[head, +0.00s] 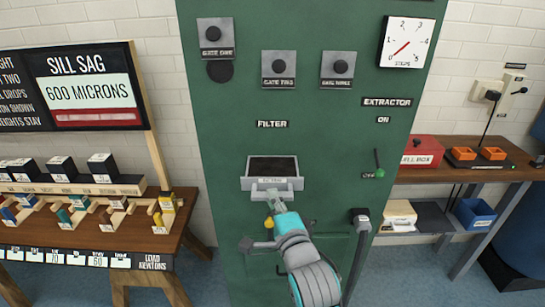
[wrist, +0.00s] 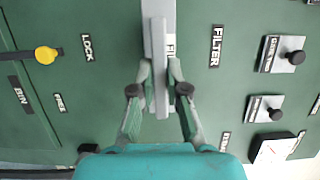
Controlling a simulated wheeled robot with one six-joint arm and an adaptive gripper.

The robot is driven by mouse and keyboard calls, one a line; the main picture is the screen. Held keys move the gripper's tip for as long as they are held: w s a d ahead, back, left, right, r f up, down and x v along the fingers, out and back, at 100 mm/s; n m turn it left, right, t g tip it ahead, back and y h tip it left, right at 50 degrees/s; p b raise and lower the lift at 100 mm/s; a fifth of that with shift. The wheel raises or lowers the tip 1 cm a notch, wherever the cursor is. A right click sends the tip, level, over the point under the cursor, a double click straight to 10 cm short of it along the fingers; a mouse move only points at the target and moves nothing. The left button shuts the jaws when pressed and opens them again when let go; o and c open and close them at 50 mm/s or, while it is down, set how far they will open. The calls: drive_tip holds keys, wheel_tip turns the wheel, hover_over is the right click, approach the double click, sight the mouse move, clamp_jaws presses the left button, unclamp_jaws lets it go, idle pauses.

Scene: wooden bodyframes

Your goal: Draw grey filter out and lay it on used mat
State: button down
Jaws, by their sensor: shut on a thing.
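The grey filter (head: 247,184) sticks partly out of the green cabinet below the FILTER label, as a grey tray with a dark top. Its rear part is out of sight inside the cabinet. My gripper (head: 272,193) is at the front of it. In the wrist view my gripper (wrist: 161,88) is shut on the grey handle bar (wrist: 160,30), with a finger on either side. A used mat cannot be made out for certain.
A yellow-knobbed lever (wrist: 45,55) stands near the LOCK and FREE labels. The extractor lever (head: 377,156) is on the cabinet's right. A crowded wooden bench (head: 185,215) stands left. A shelf bench (head: 465,174) stands right, with a dark flat item (head: 434,217) below.

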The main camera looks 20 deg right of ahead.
drive_tip(key=shift+s+a, duration=0.2)
drive_tip(key=shift+s, duration=0.4)
drive_tip(key=shift+s+a, duration=0.2)
drive_tip(key=shift+s, duration=0.4)
